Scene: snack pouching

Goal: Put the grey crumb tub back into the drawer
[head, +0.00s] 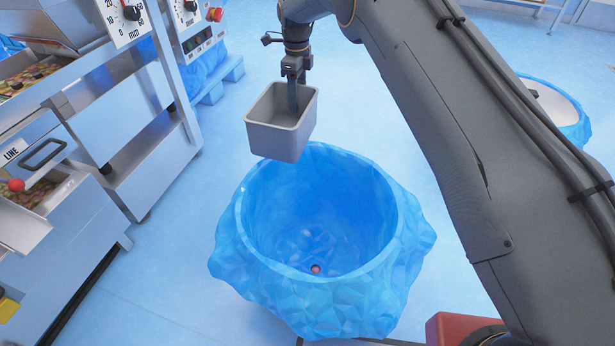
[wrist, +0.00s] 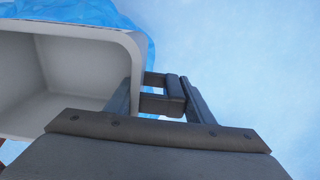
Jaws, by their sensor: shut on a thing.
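The grey crumb tub (head: 280,138) hangs upright from my gripper (head: 293,98), above the back rim of a blue-lined bin. My gripper is shut on one wall of the tub. In the wrist view the tub (wrist: 100,38) shows at the left, with its wall between the fingers of my gripper (wrist: 150,98); its visible inside looks empty. A machine at the left has a front with a handle (head: 43,152) and a "LINE" label, which may be the drawer; I cannot tell. An open part with crumbs lies beside it.
The blue-lined bin (head: 235,240) stands open on the floor, with a small reddish thing at its bottom. Machine cabinets (head: 140,135) fill the left side. Another blue-lined container (head: 575,130) is at the right. Blue floor lies clear between the cabinets and the bin.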

